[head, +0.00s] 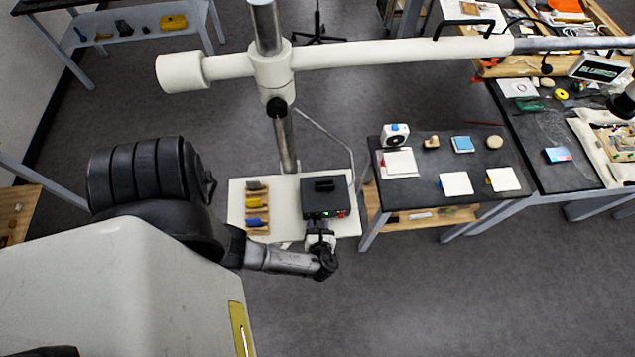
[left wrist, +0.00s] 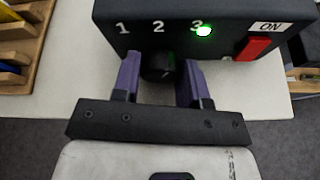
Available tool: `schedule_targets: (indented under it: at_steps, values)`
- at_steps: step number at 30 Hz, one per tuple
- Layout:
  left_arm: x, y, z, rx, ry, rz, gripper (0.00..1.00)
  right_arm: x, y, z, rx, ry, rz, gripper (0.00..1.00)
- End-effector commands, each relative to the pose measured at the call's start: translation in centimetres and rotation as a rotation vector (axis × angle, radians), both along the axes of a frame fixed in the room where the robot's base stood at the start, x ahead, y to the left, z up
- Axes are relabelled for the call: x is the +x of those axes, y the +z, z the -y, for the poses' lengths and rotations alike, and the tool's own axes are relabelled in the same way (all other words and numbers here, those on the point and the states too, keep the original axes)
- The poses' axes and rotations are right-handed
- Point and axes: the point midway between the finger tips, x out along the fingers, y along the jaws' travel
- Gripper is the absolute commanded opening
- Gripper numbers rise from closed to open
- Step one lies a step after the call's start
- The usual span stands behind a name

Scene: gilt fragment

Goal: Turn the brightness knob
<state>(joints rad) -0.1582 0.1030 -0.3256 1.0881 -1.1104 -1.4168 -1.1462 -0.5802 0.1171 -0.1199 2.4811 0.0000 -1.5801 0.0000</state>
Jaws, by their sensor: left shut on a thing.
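The black control box (head: 325,197) stands on a white shelf (head: 289,182) on the stand. In the left wrist view the box (left wrist: 140,15) shows the marks 1, 2 and 3, with a green light (left wrist: 204,30) lit at 3. A red switch (left wrist: 253,47) sits under an ON label. The black brightness knob (left wrist: 158,67) is on the front face below the 2. My left gripper (left wrist: 160,82) is shut on the knob, one purple finger on each side. In the head view my left gripper (head: 320,240) is at the box's front. My right gripper is not in view.
A wooden rack (head: 257,208) with coloured pieces lies left of the box. A white boom and metal post (head: 285,140) rise behind the shelf. A dark table (head: 440,165) with cards and small objects stands to the right. The floor in front is clear.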

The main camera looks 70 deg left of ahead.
Motion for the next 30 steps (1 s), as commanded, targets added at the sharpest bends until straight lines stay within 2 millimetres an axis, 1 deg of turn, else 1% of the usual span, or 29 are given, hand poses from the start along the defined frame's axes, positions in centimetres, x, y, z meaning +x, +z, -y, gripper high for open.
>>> schedule_targets:
  at_steps: [5, 6, 13, 20, 23, 26, 30]
  values:
    - [0.0, 0.0, 0.0, 0.001, -0.001, 0.002, 0.16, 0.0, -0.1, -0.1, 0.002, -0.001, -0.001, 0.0]
    - [0.0, 0.0, 0.0, 0.001, -0.001, 0.002, 0.43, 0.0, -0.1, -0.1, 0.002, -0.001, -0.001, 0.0]
    - [0.0, 0.0, 0.0, 0.0, 0.0, 0.002, 0.65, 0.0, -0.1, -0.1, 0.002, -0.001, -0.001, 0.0]
    - [0.0, 0.0, 0.0, 0.0, 0.0, 0.002, 0.65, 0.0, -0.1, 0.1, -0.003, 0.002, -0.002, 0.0]
    - [-0.1, 0.1, 0.4, 0.0, -0.001, 0.003, 0.65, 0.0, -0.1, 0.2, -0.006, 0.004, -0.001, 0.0]
    - [-0.2, 0.5, 1.4, -0.002, -0.002, 0.004, 0.65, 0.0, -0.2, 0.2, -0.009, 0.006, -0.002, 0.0]
    - [-0.7, 1.5, 3.7, -0.002, -0.001, 0.004, 0.65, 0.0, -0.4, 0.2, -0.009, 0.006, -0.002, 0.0]
